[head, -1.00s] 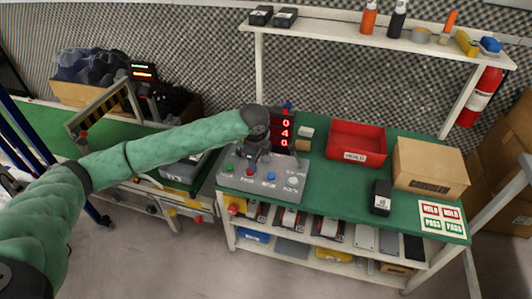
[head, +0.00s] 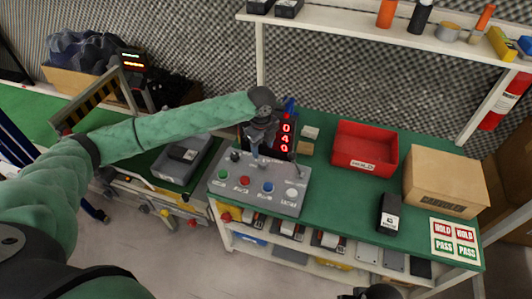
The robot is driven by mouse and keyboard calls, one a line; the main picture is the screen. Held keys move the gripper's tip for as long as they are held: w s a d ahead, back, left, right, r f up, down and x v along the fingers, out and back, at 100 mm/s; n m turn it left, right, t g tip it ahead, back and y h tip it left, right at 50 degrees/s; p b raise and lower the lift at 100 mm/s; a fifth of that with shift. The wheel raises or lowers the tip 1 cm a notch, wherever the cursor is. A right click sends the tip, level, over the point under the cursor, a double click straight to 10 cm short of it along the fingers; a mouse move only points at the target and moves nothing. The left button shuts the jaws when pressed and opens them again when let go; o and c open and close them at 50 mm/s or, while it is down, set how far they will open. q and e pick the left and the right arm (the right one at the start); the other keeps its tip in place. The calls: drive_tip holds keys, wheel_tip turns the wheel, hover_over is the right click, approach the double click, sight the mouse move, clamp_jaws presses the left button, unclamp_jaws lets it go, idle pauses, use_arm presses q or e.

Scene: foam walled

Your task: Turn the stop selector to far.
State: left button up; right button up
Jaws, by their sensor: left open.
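A grey control panel (head: 285,201) sits on the green bench. It carries a green button (head: 223,174), a red button (head: 244,181), a blue button (head: 268,187) and a white round control (head: 291,193) along its front. A small black knob (head: 235,157), which looks like the stop selector, is at the panel's back left; its pointing direction is too small to read. My left gripper (head: 256,163) is open and points down over the back of the panel, just right of the black knob. Whether it touches anything is unclear. My right gripper cannot be made out.
A red display (head: 286,137) stands behind the panel. A red bin (head: 364,148), a cardboard box (head: 445,181) and a black device (head: 389,212) are on the bench to the right. A conveyor with a dark grey tray (head: 181,162) is at the left.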

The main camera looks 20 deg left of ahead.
sight(263, 163)
use_arm(q)
drive_tip(key=shift+s+f, duration=0.3)
drive_tip(key=shift+f, duration=0.35)
drive_tip(key=f, duration=0.1)
drive_tip(key=f+p, duration=0.1)
drive_tip(key=f, duration=0.2)
drive_tip(key=shift+w+f, duration=0.25)
drive_tip(key=shift+f, duration=0.7)
use_arm(e)
wheel_tip(263, 163, down, 6)
drive_tip(key=w, duration=0.1)
drive_tip(key=shift+a, duration=0.15)
use_arm(q)
drive_tip(key=shift+s, duration=0.1)
drive_tip(key=c, duration=1)
drive_tip(key=shift+p, duration=0.3)
